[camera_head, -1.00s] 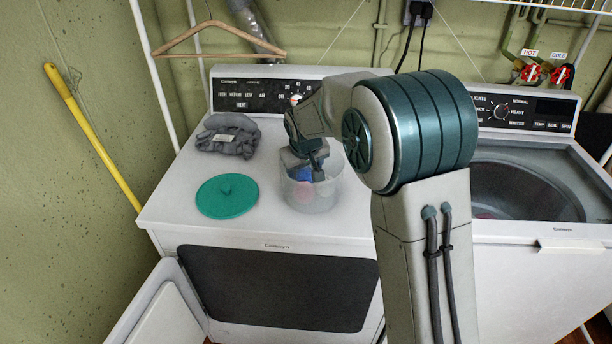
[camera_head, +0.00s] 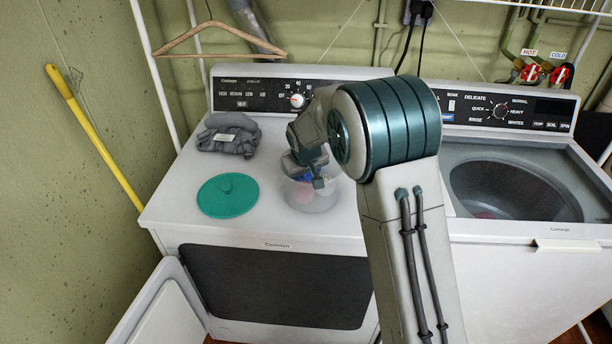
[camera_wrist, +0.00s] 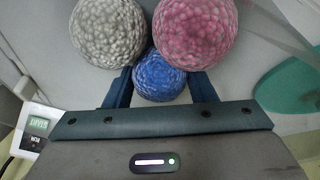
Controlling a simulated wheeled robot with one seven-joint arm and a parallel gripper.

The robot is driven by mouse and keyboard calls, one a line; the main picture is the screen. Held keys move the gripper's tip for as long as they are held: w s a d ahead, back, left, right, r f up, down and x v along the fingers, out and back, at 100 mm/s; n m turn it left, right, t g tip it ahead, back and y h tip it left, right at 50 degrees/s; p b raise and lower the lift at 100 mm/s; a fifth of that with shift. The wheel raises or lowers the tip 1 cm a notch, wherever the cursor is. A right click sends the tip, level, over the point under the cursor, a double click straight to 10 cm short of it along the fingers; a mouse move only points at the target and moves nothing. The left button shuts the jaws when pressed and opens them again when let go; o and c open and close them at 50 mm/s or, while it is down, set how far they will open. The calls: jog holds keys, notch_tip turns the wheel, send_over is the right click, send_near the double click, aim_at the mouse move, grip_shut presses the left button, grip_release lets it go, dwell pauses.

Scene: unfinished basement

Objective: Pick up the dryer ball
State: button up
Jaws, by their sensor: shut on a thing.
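Three textured dryer balls show in the wrist view: a blue one (camera_wrist: 158,78), a pink one (camera_wrist: 195,30) and a grey one (camera_wrist: 107,32). My gripper (camera_wrist: 160,88) is shut on the blue ball, with one finger on each side of it. The pink and grey balls lie just beyond the fingertips. In the head view, my gripper (camera_head: 316,178) reaches down into a clear tub (camera_head: 318,205) on the white dryer. A bit of blue and some pink show through the tub; the grey ball cannot be made out there.
The dryer's control panel (camera_head: 262,95) rises at the back. An open washer (camera_head: 515,190) stands at the right. The dryer's front left top is clear.

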notch_tip(320, 180, up, 18)
jog(key=b, duration=0.1)
dwell(0.5)
